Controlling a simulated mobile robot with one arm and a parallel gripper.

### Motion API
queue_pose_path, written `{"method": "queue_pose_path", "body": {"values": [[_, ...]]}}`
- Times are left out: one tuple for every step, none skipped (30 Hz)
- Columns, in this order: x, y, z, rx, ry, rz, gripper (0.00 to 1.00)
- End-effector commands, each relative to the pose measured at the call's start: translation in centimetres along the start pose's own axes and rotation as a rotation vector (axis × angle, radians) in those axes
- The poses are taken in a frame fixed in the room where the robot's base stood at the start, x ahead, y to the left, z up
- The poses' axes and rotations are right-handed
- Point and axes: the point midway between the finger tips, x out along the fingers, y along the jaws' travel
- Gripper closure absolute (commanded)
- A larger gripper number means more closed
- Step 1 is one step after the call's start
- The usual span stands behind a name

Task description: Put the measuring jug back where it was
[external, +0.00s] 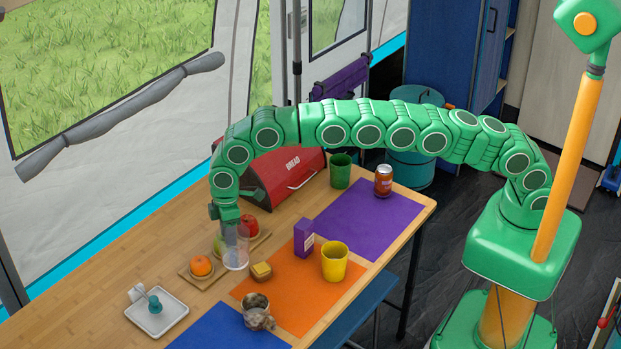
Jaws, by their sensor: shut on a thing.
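The measuring jug (236,255) is a clear, see-through vessel in the external view. My gripper (230,228) points down over the wooden table and is shut on the jug near its top. The jug looks upright, beside the fruit and left of the orange mat. I cannot tell whether its base touches the table or hangs just above it. The jug and gripper partly hide a green fruit (217,244) behind them.
A red apple (249,225) and an orange (200,265) sit close by on wooden boards. A red bread bin (285,185) stands behind. A white tray (166,323) is front left.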

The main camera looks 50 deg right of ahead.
Motion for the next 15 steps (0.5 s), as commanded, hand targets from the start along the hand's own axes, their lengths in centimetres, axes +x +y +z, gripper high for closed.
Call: {"method": "queue_pose_path", "body": {"values": [[-1.6,0.0,-0.2,0.0,0.006,0.003,1.0],[-2.3,-0.1,-0.2,0.0,0.006,0.002,1.0],[-3.2,-0.1,-0.3,0.001,0.006,0.002,1.0],[-3.9,-0.1,-0.4,0.002,0.008,0.002,1.0],[-4.6,-0.1,-0.4,0.002,0.008,0.002,1.0],[-4.9,-0.2,-0.4,0.002,0.005,0.001,1.0],[-5.2,-0.2,-0.3,0.002,0.003,0.0,1.0],[-5.6,-0.3,-0.3,0.002,0.002,0.0,1.0],[-6.2,-0.3,-0.4,0.001,0.002,0.0,1.0],[-6.6,-0.4,-0.4,0.001,0.003,0.0,1.0],[-7.0,-0.4,-0.5,0.0,0.004,0.001,1.0],[-7.2,-0.5,-0.5,0.0,0.004,0.0,1.0],[-7.3,-0.5,-0.5,0.0,0.004,0.0,1.0],[-7.5,-0.5,-0.6,0.0,0.004,0.0,1.0],[-7.8,-0.5,-0.6,0.0,0.004,0.0,1.0]]}}
